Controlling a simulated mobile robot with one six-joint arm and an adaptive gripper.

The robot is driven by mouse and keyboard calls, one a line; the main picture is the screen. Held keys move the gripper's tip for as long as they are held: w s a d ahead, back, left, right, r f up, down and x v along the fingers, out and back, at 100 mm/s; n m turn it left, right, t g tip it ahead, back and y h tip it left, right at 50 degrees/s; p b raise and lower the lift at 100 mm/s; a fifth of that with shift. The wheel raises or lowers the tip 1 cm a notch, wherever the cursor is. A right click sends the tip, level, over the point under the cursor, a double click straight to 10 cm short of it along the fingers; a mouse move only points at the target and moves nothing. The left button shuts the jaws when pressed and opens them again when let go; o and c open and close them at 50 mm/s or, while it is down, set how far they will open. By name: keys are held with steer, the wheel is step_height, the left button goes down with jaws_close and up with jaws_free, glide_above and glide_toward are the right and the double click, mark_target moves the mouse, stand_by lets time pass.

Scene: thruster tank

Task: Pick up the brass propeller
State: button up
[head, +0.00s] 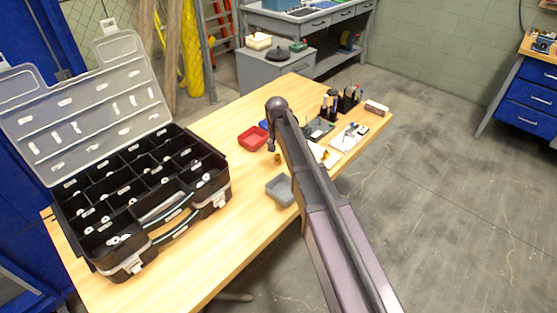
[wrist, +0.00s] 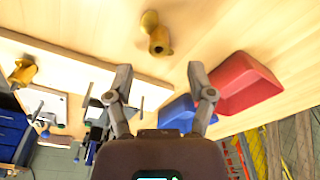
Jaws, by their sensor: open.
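A small brass-coloured piece (wrist: 160,42) with rounded lobes lies on the bare wooden table in the wrist view. It also shows in the head view (head: 277,159) as a small spot just below my arm's end. A second brass-coloured piece (wrist: 22,72) is at the left edge of the wrist view, by a white sheet. Which one is the propeller I cannot tell for sure. My gripper (wrist: 160,84) is open and empty, its two fingers spread apart. The first brass piece appears beyond the gap between the fingertips, not between them. In the head view my arm hides part of the table.
A red bin (wrist: 243,82) and a blue bin (wrist: 178,113) stand close to the right finger in the wrist view. A grey bin (head: 281,190) is near the table's front edge. An open black case (head: 208,196) fills the table's left. Pen holders (head: 330,105) stand at the back right.

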mark_target(278, 161)
step_height(278, 161, down, 2)
steer(key=shift+s+f+b, duration=0.1)
steer(key=shift+f+b, duration=0.1)
steer(key=shift+b, duration=0.8)
steer(key=shift+f+b, duration=0.85)
steer(key=shift+f, duration=0.05)
steer(key=shift+c, duration=0.2)
jaws_close()
